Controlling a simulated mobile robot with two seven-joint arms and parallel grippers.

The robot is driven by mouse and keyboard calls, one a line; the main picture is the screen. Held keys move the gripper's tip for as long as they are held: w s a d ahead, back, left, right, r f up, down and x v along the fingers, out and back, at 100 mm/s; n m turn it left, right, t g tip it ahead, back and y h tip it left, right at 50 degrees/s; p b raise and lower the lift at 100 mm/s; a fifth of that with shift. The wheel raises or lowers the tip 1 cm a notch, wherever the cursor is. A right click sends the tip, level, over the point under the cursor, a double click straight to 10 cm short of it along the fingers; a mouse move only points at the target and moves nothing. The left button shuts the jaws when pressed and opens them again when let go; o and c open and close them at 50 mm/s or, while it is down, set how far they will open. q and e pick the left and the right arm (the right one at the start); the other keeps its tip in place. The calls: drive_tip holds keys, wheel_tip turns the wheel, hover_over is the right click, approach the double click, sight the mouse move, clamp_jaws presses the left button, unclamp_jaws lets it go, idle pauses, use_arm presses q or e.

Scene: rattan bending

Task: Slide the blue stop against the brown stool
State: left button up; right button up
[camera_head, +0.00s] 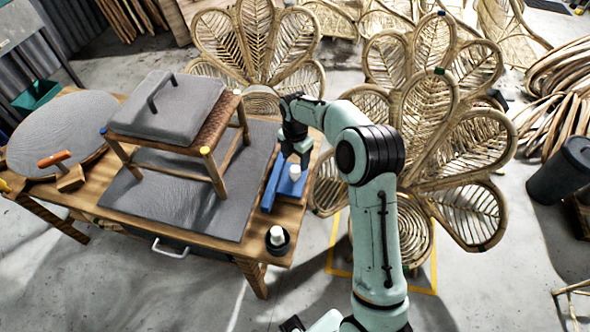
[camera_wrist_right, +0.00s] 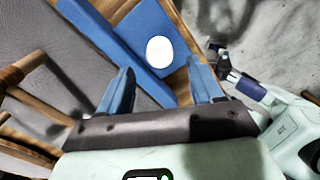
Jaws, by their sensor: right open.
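The blue stop (camera_head: 290,184) lies near the right end of the wooden table, with a white round knob on it. The wrist view shows the stop (camera_wrist_right: 148,28) and its knob beyond my fingers. The brown stool (camera_head: 209,151) stands on the grey mat left of the stop, with a gap between them. My right gripper (camera_head: 296,160) is open over the stop, apart from the stool; its blue fingers (camera_wrist_right: 161,90) show nothing between them. Contact with the stop cannot be told.
A grey cushion with a handle (camera_head: 172,105) lies on the stool. A dark cup with a white top (camera_head: 277,238) stands at the table's front right corner. Rattan chairs (camera_head: 430,105) stand behind and right. A wooden block with an orange handle (camera_head: 68,178) is at left.

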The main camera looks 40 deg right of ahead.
sight(295, 169)
use_arm(q)
drive_tip(key=shift+s+f, duration=0.1)
drive_tip(key=shift+f, duration=0.1)
use_arm(e)
wheel_tip(295, 169, down, 6)
drive_tip(key=shift+f, duration=0.2)
drive_tip(key=shift+c, duration=0.3)
